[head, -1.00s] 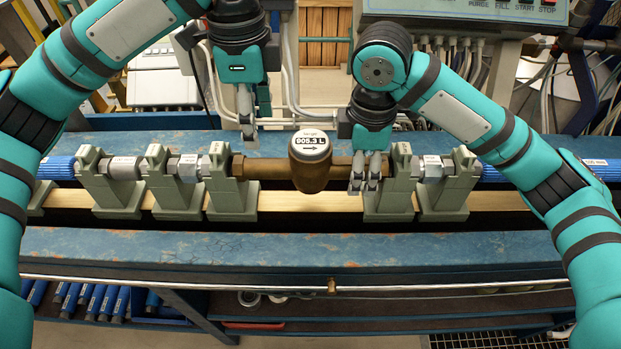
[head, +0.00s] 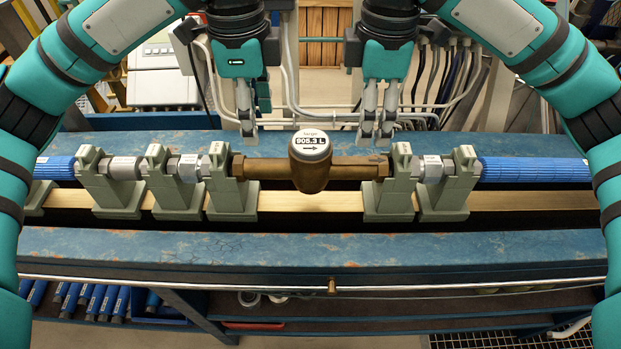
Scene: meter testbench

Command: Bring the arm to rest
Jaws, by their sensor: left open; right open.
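My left gripper (head: 249,130) hangs with its fingers pointing down above the back part of the blue bench, behind the left end of the brass meter. It is open and empty. My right gripper (head: 375,135) hangs the same way behind the meter's right end, open and empty. The brass water meter (head: 312,176) lies in line between the grey-green holders, its round display reading 905.3 L with an arrow pointing right. Both grippers appear apart from the meter.
Grey-green clamp holders (head: 232,190) stand on both sides of the meter, with more on the right (head: 398,190). Blue pipes lead off at the left (head: 56,168) and right (head: 535,170). The bench's front ledge (head: 300,248) is clear. Cables hang behind my grippers.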

